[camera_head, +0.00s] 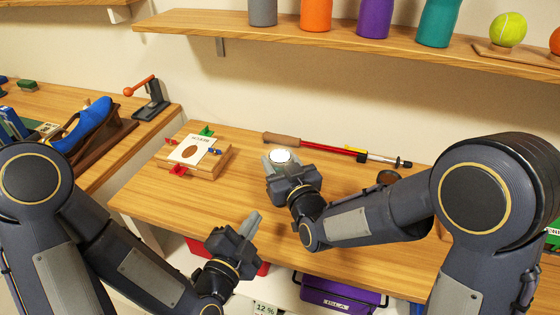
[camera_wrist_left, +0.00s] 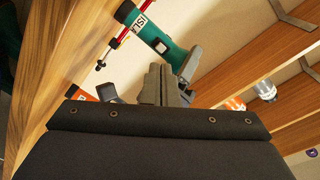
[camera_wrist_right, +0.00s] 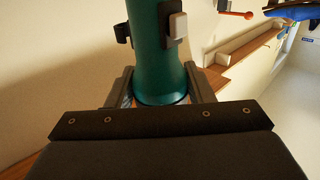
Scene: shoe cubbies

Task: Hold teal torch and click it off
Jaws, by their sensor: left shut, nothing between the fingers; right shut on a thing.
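My right gripper (camera_head: 281,168) is shut around the teal torch (camera_wrist_right: 150,60), above the wooden bench. In the head view the torch's round end (camera_head: 281,156) faces up toward me and glows white; the gripper hides most of its body. A pale switch (camera_wrist_right: 177,27) on a dark plate shows on the torch's side in the right wrist view. The torch also shows in the left wrist view (camera_wrist_left: 172,52), with a white name label, beyond my left fingertips. My left gripper (camera_head: 252,222) is shut and empty, near the bench's front edge, lower than the torch and apart from it.
The wooden bench (camera_head: 150,200) holds a board with a card (camera_head: 190,150) at left and a red pole (camera_head: 320,146) along the back. A shelf (camera_head: 350,40) with bottles and a tennis ball (camera_head: 508,29) hangs above. A purple bin (camera_head: 340,296) sits below the bench.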

